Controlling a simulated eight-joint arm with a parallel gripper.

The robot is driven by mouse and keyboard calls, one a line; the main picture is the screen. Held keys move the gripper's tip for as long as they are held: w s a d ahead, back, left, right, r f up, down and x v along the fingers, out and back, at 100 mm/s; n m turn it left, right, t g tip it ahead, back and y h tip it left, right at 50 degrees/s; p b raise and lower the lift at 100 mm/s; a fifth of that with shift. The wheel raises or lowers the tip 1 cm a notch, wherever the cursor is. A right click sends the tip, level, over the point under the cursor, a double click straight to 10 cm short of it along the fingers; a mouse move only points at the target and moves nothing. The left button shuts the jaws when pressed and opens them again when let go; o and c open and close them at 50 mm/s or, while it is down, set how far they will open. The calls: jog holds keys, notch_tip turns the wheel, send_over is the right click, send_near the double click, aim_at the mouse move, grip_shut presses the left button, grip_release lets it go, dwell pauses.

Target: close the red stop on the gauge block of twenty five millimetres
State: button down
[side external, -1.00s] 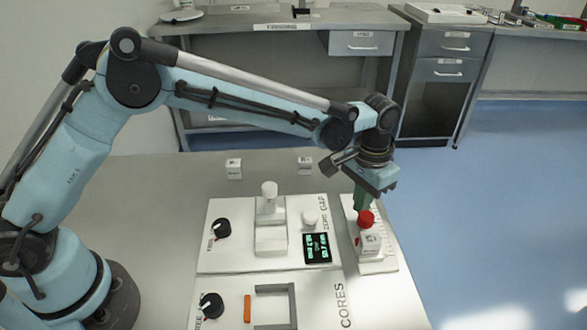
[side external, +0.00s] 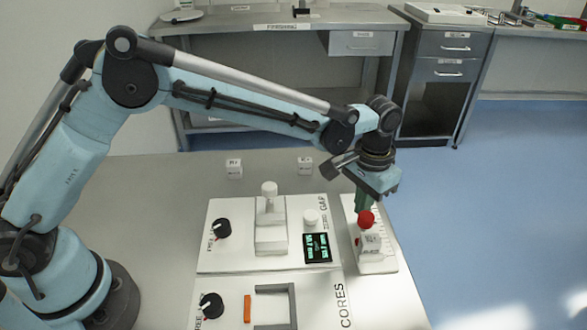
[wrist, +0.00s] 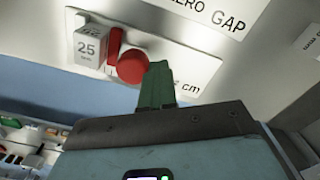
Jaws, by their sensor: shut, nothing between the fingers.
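The white gauge block marked 25 (wrist: 88,47) stands on the white scale plate (wrist: 196,72); it also shows in the side view (side external: 371,243). The red stop (wrist: 113,46) is an upright red plate beside the block, with a round red knob (wrist: 132,67). The knob also shows in the side view (side external: 366,218). Block and stop plate are very close; I cannot tell if they touch. My gripper (wrist: 160,68) is shut and empty, its green fingertips right by the knob on the side away from the block. Contact with the knob is unclear. In the side view my gripper (side external: 363,203) is just behind the knob.
Left of the scale plate is the gap panel (side external: 226,257) with a white-knobbed slide (side external: 270,225), a black dial (side external: 221,228) and a dark display (side external: 317,248). The cores panel (side external: 322,300) lies in front. Two small white blocks (side external: 234,168) (side external: 305,166) stand behind.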

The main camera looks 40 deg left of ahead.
dwell(0.3)
jog(key=shift+w+a, duration=0.35)
jog(key=shift+r, duration=0.1)
notch_tip(320, 180, up, 7)
dwell(1.1)
